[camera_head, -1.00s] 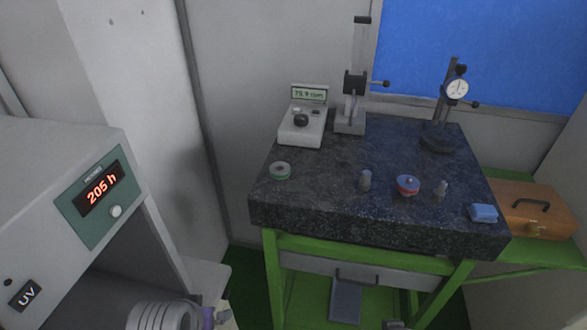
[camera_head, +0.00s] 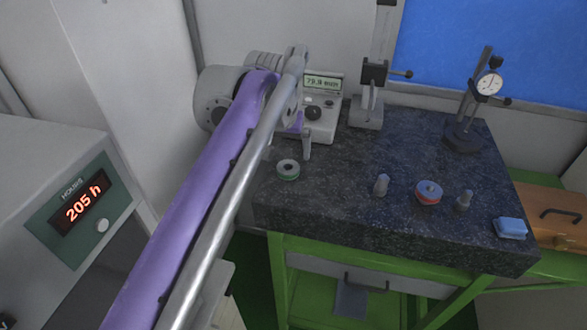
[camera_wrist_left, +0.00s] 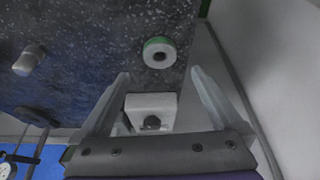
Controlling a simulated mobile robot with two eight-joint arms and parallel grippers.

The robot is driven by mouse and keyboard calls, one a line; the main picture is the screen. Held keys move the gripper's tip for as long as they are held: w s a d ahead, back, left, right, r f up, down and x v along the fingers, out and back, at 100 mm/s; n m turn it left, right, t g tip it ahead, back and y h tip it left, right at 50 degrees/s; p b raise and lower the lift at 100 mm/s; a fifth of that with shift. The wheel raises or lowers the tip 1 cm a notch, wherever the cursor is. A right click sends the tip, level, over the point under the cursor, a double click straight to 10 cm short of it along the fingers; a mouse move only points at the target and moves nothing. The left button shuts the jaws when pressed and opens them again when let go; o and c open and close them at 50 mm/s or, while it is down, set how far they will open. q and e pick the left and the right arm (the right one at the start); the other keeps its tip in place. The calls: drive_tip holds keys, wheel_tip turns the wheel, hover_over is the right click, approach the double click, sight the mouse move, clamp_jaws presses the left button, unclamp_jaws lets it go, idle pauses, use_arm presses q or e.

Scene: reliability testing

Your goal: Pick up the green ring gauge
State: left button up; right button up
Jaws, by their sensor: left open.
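The green ring gauge (camera_head: 288,170), a short grey ring with a green band and a dark hole, lies flat near the left edge of the dark granite plate (camera_head: 340,205). My left gripper (camera_head: 304,148) is above the plate, just beyond the ring, partly hidden by my arm. In the left wrist view, the ring gauge (camera_wrist_left: 159,52) shows whole, ahead of and between the two open, empty fingers (camera_wrist_left: 160,76). No contact with it shows. My right gripper is out of view.
A grey display unit (camera_head: 318,118) stands behind the ring. Small grey cylinders (camera_head: 381,185), a red-and-blue round piece (camera_head: 428,192), a blue block (camera_head: 510,228) and a dial stand (camera_head: 466,130) are farther right. A cabinet (camera_head: 75,200) stands left.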

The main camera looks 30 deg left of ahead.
sight(287, 164)
use_arm(q)
drive_tip(key=x, duration=0.6)
drive_tip(key=shift+f, duration=0.45)
clamp_jaws()
